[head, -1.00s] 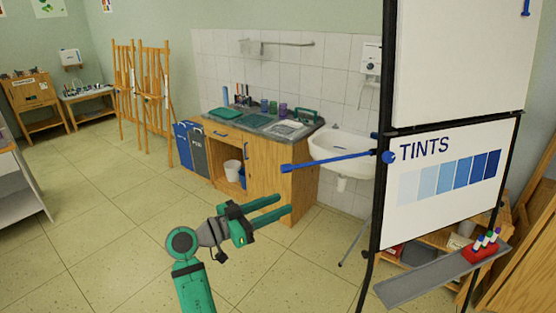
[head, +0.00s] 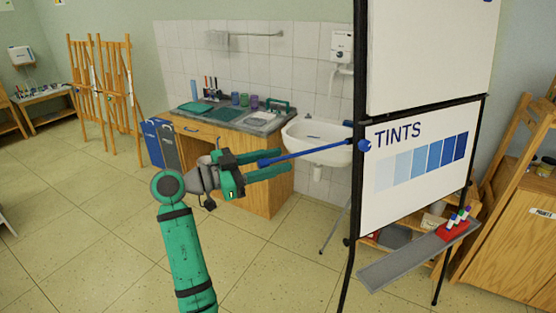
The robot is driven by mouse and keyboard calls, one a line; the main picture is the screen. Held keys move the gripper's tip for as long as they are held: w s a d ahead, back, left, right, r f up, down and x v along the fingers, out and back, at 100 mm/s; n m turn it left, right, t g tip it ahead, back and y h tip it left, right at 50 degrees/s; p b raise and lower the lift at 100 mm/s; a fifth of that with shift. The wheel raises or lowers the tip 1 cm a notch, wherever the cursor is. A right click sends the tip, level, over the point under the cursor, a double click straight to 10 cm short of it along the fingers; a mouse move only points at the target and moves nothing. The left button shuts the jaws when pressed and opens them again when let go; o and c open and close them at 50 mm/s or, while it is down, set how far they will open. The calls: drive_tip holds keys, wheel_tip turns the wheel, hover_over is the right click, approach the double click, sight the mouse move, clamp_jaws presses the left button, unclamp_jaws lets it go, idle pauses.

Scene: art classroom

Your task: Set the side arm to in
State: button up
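The side arm (head: 315,151) is a thin blue rod on the left edge of the flip chart (head: 420,150). It sticks out to the left from a round blue knob (head: 364,145), sloping slightly down to a thicker tip. My green gripper (head: 287,160) is open, its two fingers pointing right toward the chart. The rod's tip shows between the fingers, with the upper finger above it and the lower finger below. I cannot tell whether either finger touches the rod.
A sink (head: 318,140) and a wooden cabinet (head: 265,187) stand behind my gripper. The chart's grey tray (head: 415,258) juts out at the lower right and holds a red marker holder (head: 456,228). Easels (head: 100,90) stand at the back left. The tiled floor at left is clear.

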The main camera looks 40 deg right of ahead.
drive_tip(key=shift+w+x, duration=0.25)
drive_tip(key=shift+x, duration=0.75)
